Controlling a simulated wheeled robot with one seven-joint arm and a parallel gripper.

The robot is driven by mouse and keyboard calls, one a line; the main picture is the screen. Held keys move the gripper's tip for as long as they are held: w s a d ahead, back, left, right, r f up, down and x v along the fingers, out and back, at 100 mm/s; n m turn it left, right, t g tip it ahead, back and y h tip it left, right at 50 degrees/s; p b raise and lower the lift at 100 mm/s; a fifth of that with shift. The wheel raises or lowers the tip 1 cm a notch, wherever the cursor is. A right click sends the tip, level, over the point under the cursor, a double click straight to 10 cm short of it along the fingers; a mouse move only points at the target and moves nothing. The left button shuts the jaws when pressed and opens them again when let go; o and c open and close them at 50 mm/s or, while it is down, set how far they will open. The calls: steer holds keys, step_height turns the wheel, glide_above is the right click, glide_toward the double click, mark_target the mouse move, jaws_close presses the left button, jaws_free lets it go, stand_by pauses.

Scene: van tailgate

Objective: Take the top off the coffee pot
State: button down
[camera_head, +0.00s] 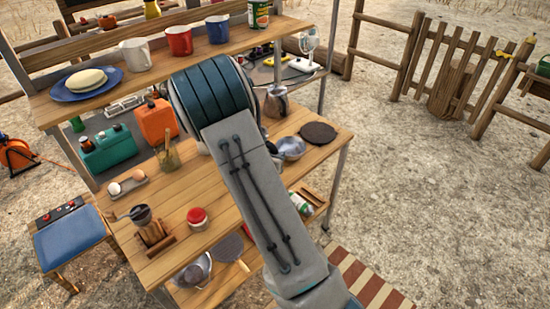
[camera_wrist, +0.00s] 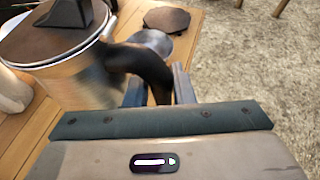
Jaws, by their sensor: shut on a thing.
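The coffee pot (camera_wrist: 68,82) is at the upper left of the wrist view. It is a metal pot with a curved black handle (camera_wrist: 150,66). Its dark lid (camera_wrist: 48,38), with a black knob (camera_wrist: 68,14), sits on top. My gripper (camera_wrist: 158,84) is shut on the handle, with a finger on each side of it.
A silver pan (camera_head: 290,147) and a dark disc (camera_head: 318,132) lie on the wooden counter (camera_head: 225,240). A metal jug (camera_head: 275,102) stands beyond my arm. A red-lidded jar (camera_head: 197,216) and a grinder (camera_head: 147,226) stand at the front left. Mugs line the upper shelf.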

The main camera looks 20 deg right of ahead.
steer(key=shift+w+d+f+b, duration=0.3)
steer(key=shift+w+f+b, duration=0.3)
steer(key=shift+w, duration=0.1)
steer(key=shift+w+d+f+b, duration=0.35)
steer(key=shift+w+f+b, duration=0.3)
steer(key=shift+w, duration=0.1)
steer(key=shift+w+d+f+b, duration=0.3)
steer(key=shift+w+f+b, duration=0.3)
steer(key=shift+w, duration=0.1)
steer(key=shift+s+f+b, duration=0.1)
steer(key=shift+f+b, duration=0.7)
steer(key=shift+b, duration=0.2)
stand_by(0.4)
steer(key=shift+d+f+n+t+y+b, duration=0.2)
steer(key=shift+n+t+y+b, duration=0.15)
steer(key=shift+b, duration=0.65)
steer(key=shift+w+r+n+t+y+b, duration=0.2)
steer(key=shift+n+t+y+b, duration=0.3)
steer(key=shift+b, duration=0.7)
steer(key=shift+w+r+n+t+y+b, duration=0.15)
steer(key=shift+n+t+y+b, duration=0.3)
steer(key=shift+b, duration=0.75)
steer(key=shift+s+r, duration=0.1)
steer(key=shift+r, duration=0.05)
